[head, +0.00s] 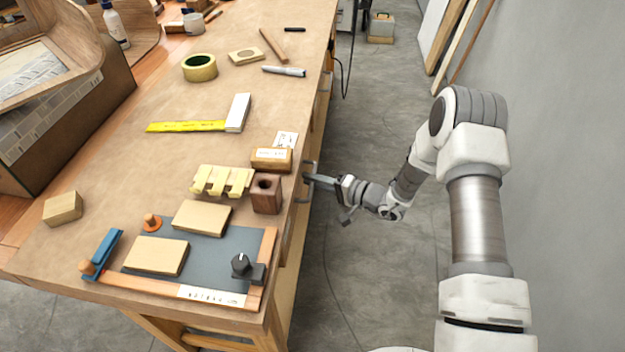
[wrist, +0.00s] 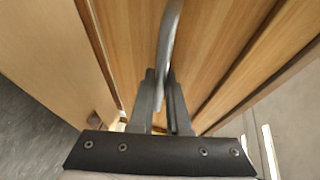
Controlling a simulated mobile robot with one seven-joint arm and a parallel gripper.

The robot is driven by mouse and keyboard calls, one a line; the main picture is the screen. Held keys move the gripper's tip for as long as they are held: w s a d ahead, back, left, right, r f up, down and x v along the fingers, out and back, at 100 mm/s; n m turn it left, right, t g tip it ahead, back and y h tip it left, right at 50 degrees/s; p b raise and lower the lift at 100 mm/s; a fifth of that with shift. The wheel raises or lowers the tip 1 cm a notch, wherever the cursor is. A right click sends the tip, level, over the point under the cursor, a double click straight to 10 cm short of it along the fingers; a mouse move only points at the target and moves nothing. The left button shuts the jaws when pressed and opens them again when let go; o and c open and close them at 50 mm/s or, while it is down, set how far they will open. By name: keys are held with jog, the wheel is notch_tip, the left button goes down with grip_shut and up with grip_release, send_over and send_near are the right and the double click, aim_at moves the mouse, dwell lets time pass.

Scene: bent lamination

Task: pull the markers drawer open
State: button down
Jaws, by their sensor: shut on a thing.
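My gripper (head: 308,178) is at the right side of the workbench, at a metal drawer handle (head: 312,165). In the wrist view my gripper (wrist: 161,78) has its two fingers on either side of the curved grey handle (wrist: 171,35), and it is shut on it. The wooden drawer front (wrist: 215,45) fills the middle of the wrist view behind the handle. I see no readable label that marks this as the markers drawer. The inside of the drawer is hidden, and how far it is out cannot be told.
The bench top (head: 130,190) carries a dark wooden block with a hole (head: 266,195), a small wooden box (head: 271,160), a grey mat (head: 205,250) and a square ruler (head: 238,112) near the handle side. Clear concrete floor (head: 375,265) lies to the right of the bench.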

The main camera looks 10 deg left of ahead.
jog(key=w+d+b, duration=0.1)
jog(key=d+b, duration=0.7)
jog(key=d, duration=1.7)
jog(key=shift+w+d+b, duration=0.2)
jog(key=shift+d+b, duration=0.15)
jog(key=shift+d, duration=0.05)
jog(key=c, duration=1.2)
grip_release()
jog(key=shift+o, duration=0.2)
jog(key=p+v, duration=0.2)
jog(key=v, duration=1.5)
jog(key=shift+d, duration=0.2)
jog(key=shift+r, duration=0.1)
